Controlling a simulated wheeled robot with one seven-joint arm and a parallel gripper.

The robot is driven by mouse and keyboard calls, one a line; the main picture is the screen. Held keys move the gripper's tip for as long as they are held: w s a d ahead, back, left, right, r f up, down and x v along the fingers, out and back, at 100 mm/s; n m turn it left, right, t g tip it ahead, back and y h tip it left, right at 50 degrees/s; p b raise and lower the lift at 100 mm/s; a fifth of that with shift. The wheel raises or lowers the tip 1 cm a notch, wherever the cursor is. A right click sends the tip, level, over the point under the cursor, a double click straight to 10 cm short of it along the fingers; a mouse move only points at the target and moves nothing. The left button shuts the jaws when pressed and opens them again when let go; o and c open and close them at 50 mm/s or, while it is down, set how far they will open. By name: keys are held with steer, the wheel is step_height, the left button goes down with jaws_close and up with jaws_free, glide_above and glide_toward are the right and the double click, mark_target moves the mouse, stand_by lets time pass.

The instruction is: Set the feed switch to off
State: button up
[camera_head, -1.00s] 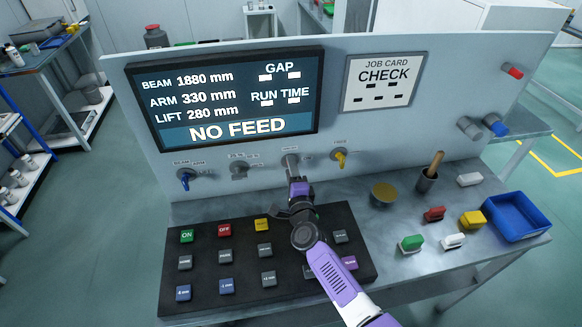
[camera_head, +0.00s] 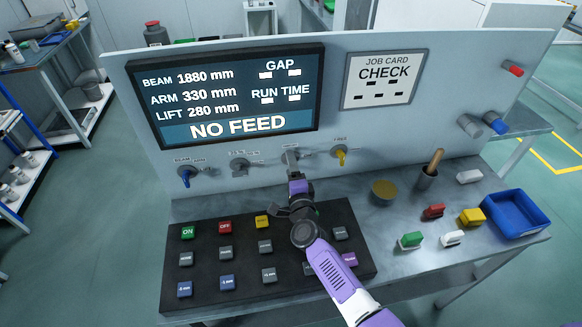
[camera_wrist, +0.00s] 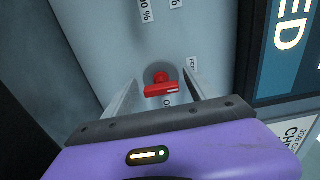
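My gripper (camera_wrist: 160,78) is open, one finger on each side of the red switch, with visible gaps; I see no contact. In the head view my gripper (camera_head: 293,174) is in front of the third switch from the left and hides most of it. The panel screen (camera_head: 240,97) reads "NO FEED".
A blue switch (camera_head: 186,177), a grey switch (camera_head: 240,166) and a yellow switch (camera_head: 340,155) share the row. A black keypad (camera_head: 205,275) lies below my arm.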

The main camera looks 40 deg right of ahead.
steer(key=v, duration=0.7)
steer(key=shift+s+a+p, duration=0.25)
steer(key=shift+s+p, duration=0.1)
steer(key=shift+p, duration=0.1)
steer(key=shift+w, duration=0.1)
steer(key=s+a+r+n+t+y, duration=0.2)
steer(key=s+a+r+n+t, duration=0.15)
steer(key=a+r+n, duration=0.45)
steer(key=s+a+n+g+y+b, duration=0.1)
steer(key=s+a+n, duration=0.3)
steer(key=s, duration=0.6)
steer(key=s+a+r+n+g+y+b, duration=0.1)
steer(key=s+a+n+y+b, duration=0.1)
steer(key=s+a+n+y, duration=0.2)
steer(key=s+a+n+g+y+b, duration=0.1)
steer(key=s+a+n+y, duration=0.2)
steer(key=s, duration=1.4)
steer(key=shift+s+a+r+n+g, duration=0.3)
steer(key=shift+a+n, duration=0.65)
steer(key=shift+n, duration=1.85)
